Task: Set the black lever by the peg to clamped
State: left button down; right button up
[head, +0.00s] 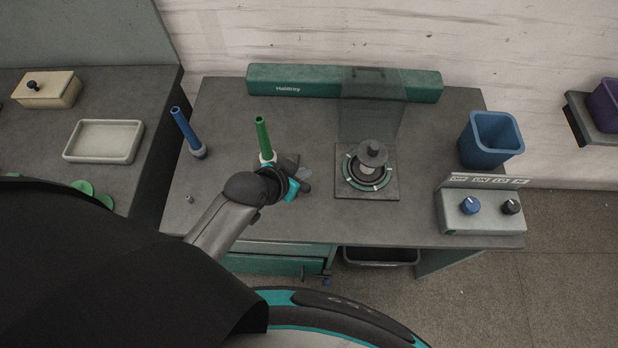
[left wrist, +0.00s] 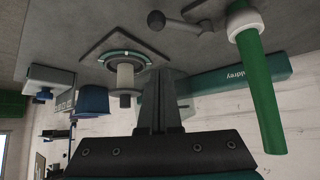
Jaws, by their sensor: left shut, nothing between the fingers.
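The black lever (left wrist: 182,24) shows in the left wrist view, with a round knob at its left end. Its other end reaches toward the white collar at the foot of the green tube (left wrist: 259,85), which covers the peg. In the head view the lever's dark knob (head: 306,187) shows just right of my left gripper (head: 291,186), and the green tube (head: 263,138) stands upright behind it. My left arm hides part of the lever there. The left gripper's fingers (left wrist: 160,78) are shut and empty, apart from the lever in the wrist view. My right gripper is not in view.
A round winding unit (head: 370,168) with a raised clear guard (head: 370,108) stands right of the lever. A blue tube (head: 187,131) stands at the left. A control box (head: 480,210) and blue bin (head: 491,139) are at the right. The front middle of the table is clear.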

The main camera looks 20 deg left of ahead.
pick_arm(q)
jog(key=b+x, duration=0.2)
jog(key=x, duration=0.7)
jog(key=shift+s, duration=0.1)
jog(key=shift+f, duration=0.3)
jog(key=shift+s+a, duration=0.2)
jog(key=shift+s, duration=0.4)
jog(key=shift+s+a, duration=0.2)
jog(key=shift+s, duration=0.4)
jog(key=shift+s+a+f, duration=0.15)
jog(key=shift+s, duration=0.35)
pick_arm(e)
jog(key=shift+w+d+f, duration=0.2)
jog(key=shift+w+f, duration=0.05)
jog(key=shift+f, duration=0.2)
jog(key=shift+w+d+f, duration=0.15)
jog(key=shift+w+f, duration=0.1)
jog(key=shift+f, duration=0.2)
